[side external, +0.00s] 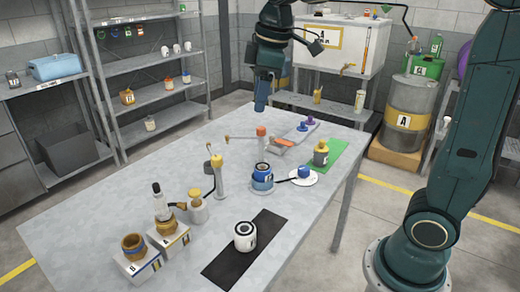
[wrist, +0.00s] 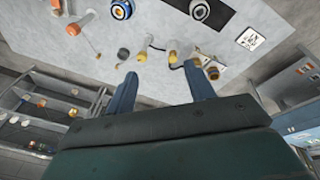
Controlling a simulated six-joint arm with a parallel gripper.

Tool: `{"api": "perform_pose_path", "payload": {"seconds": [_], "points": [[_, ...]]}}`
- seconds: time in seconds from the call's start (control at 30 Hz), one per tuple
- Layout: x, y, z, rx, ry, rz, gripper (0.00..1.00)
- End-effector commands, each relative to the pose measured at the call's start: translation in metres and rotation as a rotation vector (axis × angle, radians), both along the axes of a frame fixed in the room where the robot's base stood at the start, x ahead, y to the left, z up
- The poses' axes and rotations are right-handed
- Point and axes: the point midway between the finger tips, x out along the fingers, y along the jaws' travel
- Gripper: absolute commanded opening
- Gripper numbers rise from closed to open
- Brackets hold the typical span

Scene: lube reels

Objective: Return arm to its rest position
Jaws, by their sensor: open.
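My gripper (side external: 261,104) hangs above the far part of the grey table (side external: 120,200), fingers down. In the wrist view my gripper (wrist: 160,70) shows two blue fingers set wide apart with nothing held between them. It is clear of the things on the table. A blue-and-white reel or pot (side external: 262,178) stands near the middle of the table. A white one with a dark centre (side external: 245,237) stands on a black mat (side external: 218,270). Both also show at the top of the wrist view, the blue one (wrist: 122,9) and the white one (wrist: 200,10).
Two labelled blocks (side external: 137,268) with brown pots sit at the near left. Yellow-capped dispensers (side external: 218,178) stand mid-table. Shelves (side external: 150,95) stand at the left, a drum (side external: 405,110) at the right.

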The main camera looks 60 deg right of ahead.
Motion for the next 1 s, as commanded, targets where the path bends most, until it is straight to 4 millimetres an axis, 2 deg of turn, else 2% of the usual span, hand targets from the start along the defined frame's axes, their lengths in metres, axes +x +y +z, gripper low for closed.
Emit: {"api": "perform_pose_path", "payload": {"seconds": [0.03,0.33,0.7,0.9,1.0], "points": [[-0.013,0.001,0.002,0.008,-0.016,-0.031,0.53],[-0.08,0.007,-0.004,0.068,-0.099,-0.227,0.53],[-0.155,0.011,-0.034,0.165,-0.196,-0.463,0.53],[-0.183,0.012,-0.053,0.214,-0.233,-0.56,0.53],[-0.19,0.012,-0.059,0.23,-0.244,-0.588,0.53]]}}
